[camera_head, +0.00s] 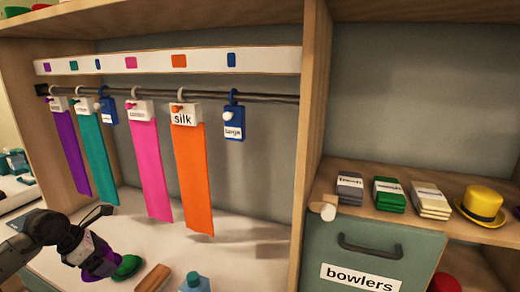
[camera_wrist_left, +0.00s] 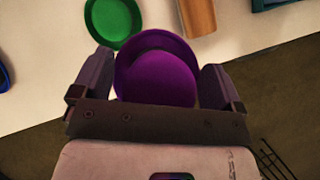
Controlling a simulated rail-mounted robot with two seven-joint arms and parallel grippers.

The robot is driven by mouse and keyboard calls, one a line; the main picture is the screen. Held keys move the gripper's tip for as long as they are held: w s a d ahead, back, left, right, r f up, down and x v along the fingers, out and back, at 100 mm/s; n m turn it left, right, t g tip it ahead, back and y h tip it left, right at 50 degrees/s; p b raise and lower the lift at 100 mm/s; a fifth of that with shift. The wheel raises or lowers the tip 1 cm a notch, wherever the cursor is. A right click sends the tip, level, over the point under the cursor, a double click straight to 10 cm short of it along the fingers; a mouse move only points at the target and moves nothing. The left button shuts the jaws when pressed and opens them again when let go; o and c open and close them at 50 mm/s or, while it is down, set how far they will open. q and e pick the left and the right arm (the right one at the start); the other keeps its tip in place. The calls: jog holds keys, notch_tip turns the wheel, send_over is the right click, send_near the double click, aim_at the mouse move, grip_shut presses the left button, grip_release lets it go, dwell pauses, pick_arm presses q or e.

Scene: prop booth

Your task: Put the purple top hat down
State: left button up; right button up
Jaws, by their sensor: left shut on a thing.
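The purple top hat (camera_wrist_left: 157,78) sits between the two fingers of my left gripper (camera_wrist_left: 159,62) in the left wrist view, its round crown and brim facing the camera. In the head view my left gripper (camera_head: 98,246) is at the lower left, low over the pale counter, and the purple hat (camera_head: 104,268) is partly hidden by it. The gripper is shut on the hat. I cannot tell whether the hat touches the counter. My right gripper is in neither view.
A green hat (camera_head: 127,268) lies close beside the purple one. Coloured strips, including an orange one (camera_head: 191,175), hang above the counter (camera_head: 232,262). A yellow hat (camera_head: 482,203) is on the right shelf.

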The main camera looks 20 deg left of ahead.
pick_arm(q)
jog(key=s+d+f+m+g+h+p, duration=0.1)
jog(key=s+d+f+m+g, duration=0.3)
jog(key=m, duration=0.6)
jog(key=s+d+f+m+g, duration=0.3)
jog(key=s+d+m+g, duration=0.25)
jog(key=m, duration=0.55)
jog(key=w+d+r+m+g+y+p, duration=0.15)
jog(key=d+r+m+p, duration=0.4)
jog(key=d, duration=0.55)
jog(key=d+r+m+y+p, duration=0.3)
jog(key=d+r+p, duration=0.4)
jog(key=d, duration=0.4)
jog(key=s+r+p, duration=0.3)
jog(key=r+p, duration=1.6)
jog(key=r, duration=0.1)
jog(key=s+d+r+p, duration=0.1)
jog(key=s+r+p, duration=0.3)
jog(key=r+p, duration=1.5)
jog(key=shift+d+r, duration=0.2)
jog(key=shift+r, duration=1)
